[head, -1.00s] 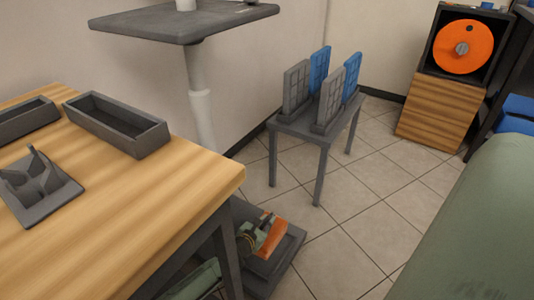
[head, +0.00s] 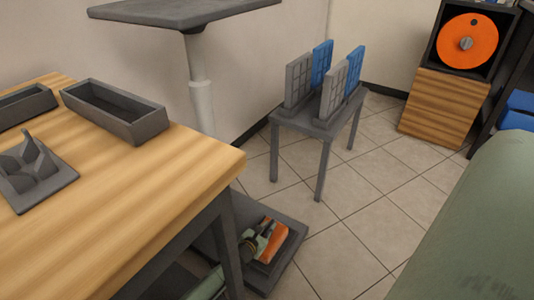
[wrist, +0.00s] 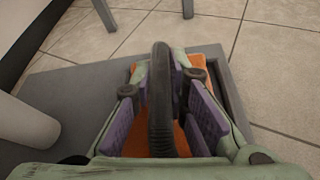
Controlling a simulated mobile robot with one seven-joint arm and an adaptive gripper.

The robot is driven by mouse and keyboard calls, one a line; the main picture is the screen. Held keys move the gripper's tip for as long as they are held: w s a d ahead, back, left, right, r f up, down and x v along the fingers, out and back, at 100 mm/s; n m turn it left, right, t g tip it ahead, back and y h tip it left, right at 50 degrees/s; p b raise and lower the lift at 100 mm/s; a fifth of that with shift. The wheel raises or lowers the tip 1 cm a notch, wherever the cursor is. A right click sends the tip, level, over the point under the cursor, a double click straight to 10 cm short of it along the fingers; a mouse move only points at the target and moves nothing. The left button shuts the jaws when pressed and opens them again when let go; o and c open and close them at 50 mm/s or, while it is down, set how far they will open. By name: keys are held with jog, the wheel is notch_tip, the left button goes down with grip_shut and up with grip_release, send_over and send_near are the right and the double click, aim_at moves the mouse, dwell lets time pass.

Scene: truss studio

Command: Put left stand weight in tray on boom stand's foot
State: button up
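The orange stand weight (head: 273,242) sits low in the tray on the boom stand's grey foot (head: 283,266), on the floor past the table corner. In the wrist view the orange weight (wrist: 141,143) lies under my gripper, and its dark arched handle (wrist: 161,100) stands up between the fingers. My gripper (wrist: 168,110) has purple pads set apart on either side of the handle, with orange showing between a pad and the handle. In the head view my gripper (head: 258,243) is at the weight's left side. The tray's dark rim (wrist: 228,82) shows at right.
The wooden table (head: 150,190) with grey bins (head: 115,110) and a grey holder (head: 35,175) is at left, its leg close to my arm. A small grey table (head: 318,125) with upright panels stands beyond the foot. Tiled floor is free to the right.

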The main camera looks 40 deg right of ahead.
jog(key=o, duration=0.5)
jog(key=shift+c, duration=0.2)
jog(key=shift+r, duration=0.1)
jog(key=p+v, duration=0.3)
jog(key=v, duration=0.9)
